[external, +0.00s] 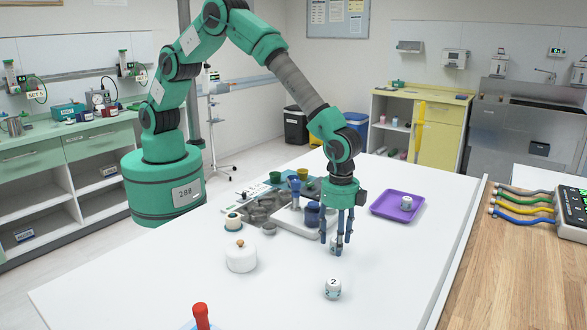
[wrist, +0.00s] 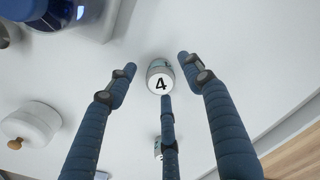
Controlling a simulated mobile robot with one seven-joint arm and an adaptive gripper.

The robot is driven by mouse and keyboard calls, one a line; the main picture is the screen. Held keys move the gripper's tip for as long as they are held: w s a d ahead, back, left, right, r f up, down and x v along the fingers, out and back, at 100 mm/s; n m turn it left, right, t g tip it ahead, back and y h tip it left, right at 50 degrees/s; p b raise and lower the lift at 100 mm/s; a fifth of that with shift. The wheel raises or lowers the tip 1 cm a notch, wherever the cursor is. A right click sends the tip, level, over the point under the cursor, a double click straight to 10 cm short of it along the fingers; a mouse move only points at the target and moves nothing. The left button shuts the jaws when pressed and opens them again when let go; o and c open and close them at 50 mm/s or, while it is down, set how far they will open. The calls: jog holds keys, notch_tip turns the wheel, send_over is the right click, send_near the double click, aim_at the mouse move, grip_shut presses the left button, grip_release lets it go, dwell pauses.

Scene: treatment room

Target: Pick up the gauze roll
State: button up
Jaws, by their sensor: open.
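My three-fingered gripper (external: 337,246) points down at the white table (external: 300,309), fingers spread and open. A small white roll marked 4 (wrist: 159,80), with a greenish side, stands between the fingertips in the wrist view; it looks like a gauze roll. Its small white shape (external: 334,243) shows partly hidden behind the fingers in the external view. I see no clear finger contact. A similar roll marked 2 (external: 333,289) stands nearer the camera. Another small white roll (external: 406,203) sits in the purple tray (external: 380,207).
A white lidded jar with a knob (external: 240,257) stands left of the gripper. Behind it are a grey tray (external: 291,226) with a blue container (external: 313,214) and several metal bowls (external: 262,212). A wooden counter (external: 510,270) borders the right. The table's front is mostly clear.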

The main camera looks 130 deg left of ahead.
jog(key=shift+f, duration=0.75)
jog(key=shift+c, duration=0.2)
jog(key=c, duration=0.9)
